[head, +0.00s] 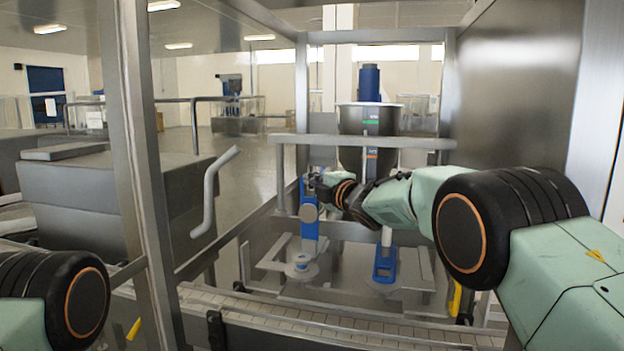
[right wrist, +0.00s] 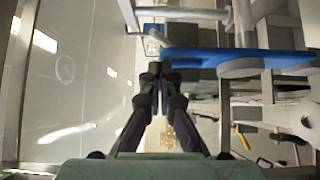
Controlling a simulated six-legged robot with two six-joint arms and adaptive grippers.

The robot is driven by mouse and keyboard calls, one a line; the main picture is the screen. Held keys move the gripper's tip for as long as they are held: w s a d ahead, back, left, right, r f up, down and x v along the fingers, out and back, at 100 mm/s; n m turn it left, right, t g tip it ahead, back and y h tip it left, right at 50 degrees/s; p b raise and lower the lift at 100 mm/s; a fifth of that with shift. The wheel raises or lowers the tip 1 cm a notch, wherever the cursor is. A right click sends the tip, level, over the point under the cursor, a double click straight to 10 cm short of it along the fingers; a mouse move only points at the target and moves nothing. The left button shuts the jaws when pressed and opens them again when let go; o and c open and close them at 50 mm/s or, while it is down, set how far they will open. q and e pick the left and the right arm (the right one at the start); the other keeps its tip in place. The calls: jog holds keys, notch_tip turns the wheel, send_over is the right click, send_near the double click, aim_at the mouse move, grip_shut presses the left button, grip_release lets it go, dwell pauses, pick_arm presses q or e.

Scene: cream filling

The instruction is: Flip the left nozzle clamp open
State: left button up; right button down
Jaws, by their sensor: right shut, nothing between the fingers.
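The left nozzle clamp (head: 309,232) is a blue upright piece with a grey round knob, above a round grey nozzle plate (head: 301,271). My right gripper (head: 314,183) is at its upper end in the head view. In the right wrist view the blue clamp (right wrist: 205,54) runs sideways just beyond and right of the fingertips (right wrist: 160,70). The fingers are together with nothing between them; whether they touch the clamp I cannot tell. The right nozzle's blue clamp (head: 385,264) sits lower to the right. My left gripper is out of view.
A horizontal metal rail (head: 400,142) crosses in front of the hopper (head: 368,125), above my right gripper. A steel post (head: 135,170) and bent grey handle (head: 209,195) stand left. The conveyor (head: 330,331) runs below the nozzles.

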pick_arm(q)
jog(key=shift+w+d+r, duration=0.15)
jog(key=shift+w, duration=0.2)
pick_arm(e)
jog(key=shift+w+d+r, duration=0.1)
jog(key=shift+w+r, duration=0.1)
jog(key=shift+w, duration=0.05)
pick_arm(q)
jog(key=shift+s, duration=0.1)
pick_arm(e)
jog(key=shift+s+f, duration=0.15)
